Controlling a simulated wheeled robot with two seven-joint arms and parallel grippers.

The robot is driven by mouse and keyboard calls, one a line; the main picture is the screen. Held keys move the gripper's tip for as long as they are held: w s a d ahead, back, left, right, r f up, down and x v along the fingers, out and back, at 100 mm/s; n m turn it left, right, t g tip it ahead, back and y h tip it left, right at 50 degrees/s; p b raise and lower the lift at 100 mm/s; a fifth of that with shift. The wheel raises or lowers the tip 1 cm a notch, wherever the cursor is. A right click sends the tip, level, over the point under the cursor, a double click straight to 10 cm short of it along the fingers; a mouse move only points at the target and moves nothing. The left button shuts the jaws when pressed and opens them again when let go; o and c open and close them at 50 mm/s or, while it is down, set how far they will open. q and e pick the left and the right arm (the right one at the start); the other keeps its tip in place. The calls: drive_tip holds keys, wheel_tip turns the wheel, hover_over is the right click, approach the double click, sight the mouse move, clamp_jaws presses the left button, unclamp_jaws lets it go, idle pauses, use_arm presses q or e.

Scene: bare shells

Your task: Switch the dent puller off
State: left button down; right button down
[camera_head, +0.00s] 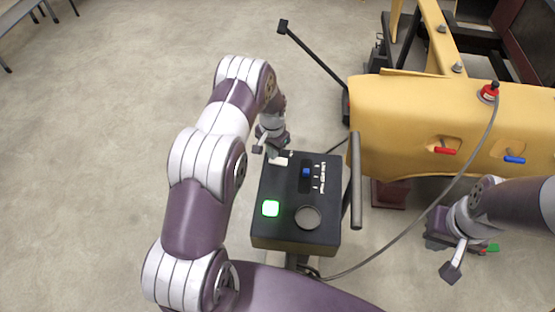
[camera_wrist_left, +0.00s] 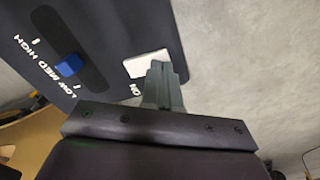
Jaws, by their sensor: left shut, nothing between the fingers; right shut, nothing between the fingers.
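A blue slider (camera_head: 306,172) sits in a slot marked low, med, high. A round grey knob (camera_head: 308,217) is near the front. A white patch (camera_head: 279,161) lies at the far edge; it also shows in the left wrist view (camera_wrist_left: 135,66), with partly hidden lettering beside it. My left gripper (camera_head: 283,154) is shut and empty, its fingertips (camera_wrist_left: 158,70) over the white patch; contact is unclear. My right gripper (camera_head: 455,246) is shut and empty, off to the right.
A bar handle (camera_head: 355,180) rises beside the box's right side. A yellow panel (camera_head: 400,125) with red and blue levers stands behind right. A grey cable (camera_head: 447,195) runs from it toward the box. Open concrete floor (camera_head: 90,150) lies left.

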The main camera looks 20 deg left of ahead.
use_arm(q)
drive_tip(key=shift+f+b, duration=0.7)
drive_tip(key=shift+f, duration=0.15)
drive_tip(key=shift+r, duration=0.1)
drive_tip(key=shift+r+p, duration=0.4)
drive_tip(key=shift+r, duration=0.1)
wheel_tip(320, 180, up, 6)
drive_tip(key=p, duration=0.3)
drive_tip(key=shift+p, duration=0.3)
drive_tip(key=s+d+r+n+b, duration=0.1)
drive_tip(key=s+d+r+b, duration=0.1)
drive_tip(key=s, duration=0.5)
drive_tip(key=s+d+r+n+t+b, duration=0.1)
drive_tip(key=s+r+b, duration=0.3)
drive_tip(key=s, duration=0.4)
drive_tip(key=s+d+r+b, duration=0.3)
drive_tip(key=s+d+b, duration=0.1)
drive_tip(key=s, duration=0.3)
drive_tip(key=shift+s+r+n, duration=0.25)
drive_tip(key=shift+n, duration=0.15)
